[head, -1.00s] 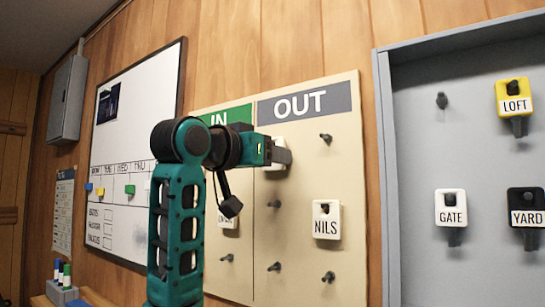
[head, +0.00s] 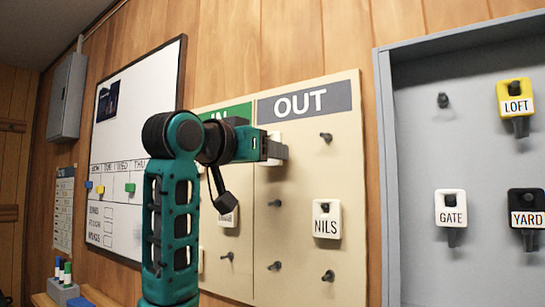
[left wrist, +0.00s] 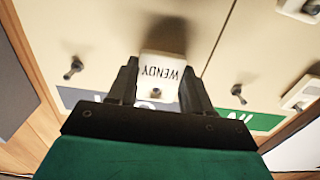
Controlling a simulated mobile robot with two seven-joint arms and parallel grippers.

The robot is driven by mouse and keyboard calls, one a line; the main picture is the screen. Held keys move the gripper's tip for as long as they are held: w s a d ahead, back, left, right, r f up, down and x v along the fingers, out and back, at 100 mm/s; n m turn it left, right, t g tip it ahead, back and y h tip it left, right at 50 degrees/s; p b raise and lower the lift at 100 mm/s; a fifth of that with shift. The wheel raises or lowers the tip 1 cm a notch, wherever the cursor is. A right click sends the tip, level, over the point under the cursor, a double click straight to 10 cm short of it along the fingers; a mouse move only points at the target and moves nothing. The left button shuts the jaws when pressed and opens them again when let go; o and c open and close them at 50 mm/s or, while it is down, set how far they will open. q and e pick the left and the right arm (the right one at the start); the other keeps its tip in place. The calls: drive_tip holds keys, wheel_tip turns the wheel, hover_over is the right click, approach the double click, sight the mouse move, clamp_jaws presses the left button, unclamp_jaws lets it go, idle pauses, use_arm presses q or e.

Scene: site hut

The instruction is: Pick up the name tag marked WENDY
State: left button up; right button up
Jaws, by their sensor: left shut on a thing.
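The white name tag marked WENDY (left wrist: 162,70) shows upside down in the left wrist view, between the two dark fingers of my left gripper (left wrist: 158,88). The fingers are shut on its sides. In the head view, my left gripper (head: 280,150) is at the OUT side of the in/out board (head: 300,255), near the top. Only a white part of the tag (head: 274,136) shows there beside the fingers. I cannot tell whether the tag still touches its peg. My right gripper is not in view.
A white NILS tag (head: 326,220) hangs lower on the OUT side, and another tag (head: 228,218) hangs partly hidden on the IN side. Bare pegs stick out of the board. A grey key cabinet (head: 410,150) with LOFT, GATE and YARD tags stands open to the right.

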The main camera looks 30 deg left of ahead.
use_arm(q)
drive_tip(key=s, duration=0.6)
drive_tip(key=shift+a+b, duration=0.25)
drive_tip(key=shift+b, duration=0.15)
idle(0.3)
